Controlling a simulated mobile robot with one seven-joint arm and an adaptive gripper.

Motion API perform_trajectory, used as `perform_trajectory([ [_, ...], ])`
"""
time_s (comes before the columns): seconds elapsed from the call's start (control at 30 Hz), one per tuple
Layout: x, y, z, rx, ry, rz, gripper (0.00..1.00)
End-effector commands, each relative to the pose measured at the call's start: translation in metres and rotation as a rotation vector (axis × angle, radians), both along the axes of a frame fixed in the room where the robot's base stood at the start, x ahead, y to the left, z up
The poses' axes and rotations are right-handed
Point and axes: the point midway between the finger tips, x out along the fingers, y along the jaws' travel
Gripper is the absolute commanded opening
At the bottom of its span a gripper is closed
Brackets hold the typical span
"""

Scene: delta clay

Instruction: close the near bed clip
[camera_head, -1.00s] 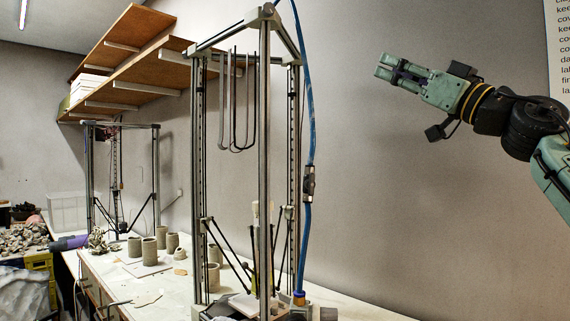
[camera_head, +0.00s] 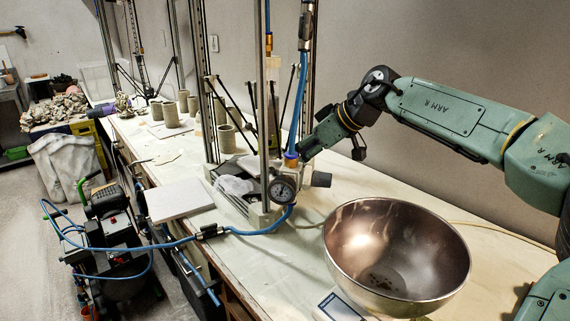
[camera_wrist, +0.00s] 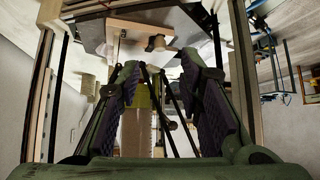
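In the head view the near clay printer's bed (camera_head: 252,166) sits low inside its frame, partly hidden by a metal post, the blue hose and the pressure gauge. I cannot make out the near bed clip there. In the wrist view the bed plate (camera_wrist: 140,32) is at the top, with a small dark and pale fitting (camera_wrist: 157,43) at its edge, which may be the clip; its state is unclear. My gripper (camera_wrist: 160,66) is open, its two fingers spread below that fitting with nothing held. In the head view my gripper (camera_head: 304,149) is beside the printer, its tips partly hidden.
A pressure gauge (camera_head: 283,189) and blue hose (camera_head: 300,100) stand close by my gripper. A large metal bowl (camera_head: 397,250) fills the bench at front right. Clay pots (camera_head: 170,113) stand farther back. A white board (camera_head: 180,200) lies at the bench's left edge.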

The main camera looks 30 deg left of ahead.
Motion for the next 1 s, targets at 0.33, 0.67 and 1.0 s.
perform_trajectory([
  [0.33, 0.002, 0.045, -0.041, 0.002, 0.001, 0.002, 0.33],
  [0.67, 0.003, 0.055, -0.054, 0.003, -0.001, -0.001, 0.33],
  [1.0, 0.003, 0.055, -0.054, 0.003, -0.001, -0.001, 0.21],
])
